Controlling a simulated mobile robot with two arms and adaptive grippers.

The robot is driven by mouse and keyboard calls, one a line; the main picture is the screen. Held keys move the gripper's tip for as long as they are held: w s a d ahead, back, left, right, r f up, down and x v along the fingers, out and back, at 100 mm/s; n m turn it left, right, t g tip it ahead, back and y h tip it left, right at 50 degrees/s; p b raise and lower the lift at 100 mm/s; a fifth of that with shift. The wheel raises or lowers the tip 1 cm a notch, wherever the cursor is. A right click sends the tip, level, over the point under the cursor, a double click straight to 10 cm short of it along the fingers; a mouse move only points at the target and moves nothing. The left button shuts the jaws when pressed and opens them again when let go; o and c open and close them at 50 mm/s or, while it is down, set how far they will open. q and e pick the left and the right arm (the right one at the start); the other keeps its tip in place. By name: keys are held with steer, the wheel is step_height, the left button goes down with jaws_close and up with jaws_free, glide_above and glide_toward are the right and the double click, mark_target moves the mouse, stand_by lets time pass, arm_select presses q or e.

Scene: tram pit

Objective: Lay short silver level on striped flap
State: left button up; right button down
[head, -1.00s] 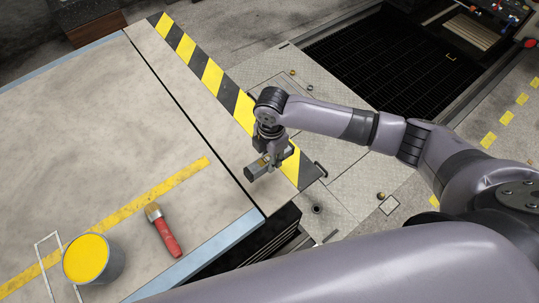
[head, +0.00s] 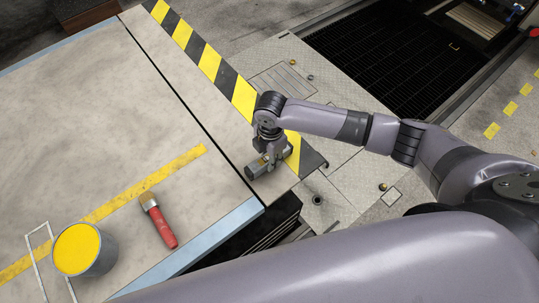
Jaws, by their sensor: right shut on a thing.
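The striped flap (head: 212,92) is a pale panel along the table's right side, with a yellow and black band on its outer edge. My right gripper (head: 270,158) is over the near end of the flap. It is shut on the short silver level (head: 256,170), a small grey bar that the fingers partly hide. The level is at or just above the flap surface; I cannot tell if it touches. My left gripper is not in view.
A dark floor grate (head: 400,60) lies beyond the flap. The flap's far part is clear.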

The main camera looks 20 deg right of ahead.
steer(key=shift+f, duration=0.35)
stand_by(0.6)
steer(key=c, duration=1.2)
jaws_free()
step_height(320, 180, up, 12)
steer(key=shift+d+f, duration=0.1)
steer(key=shift+d, duration=0.05)
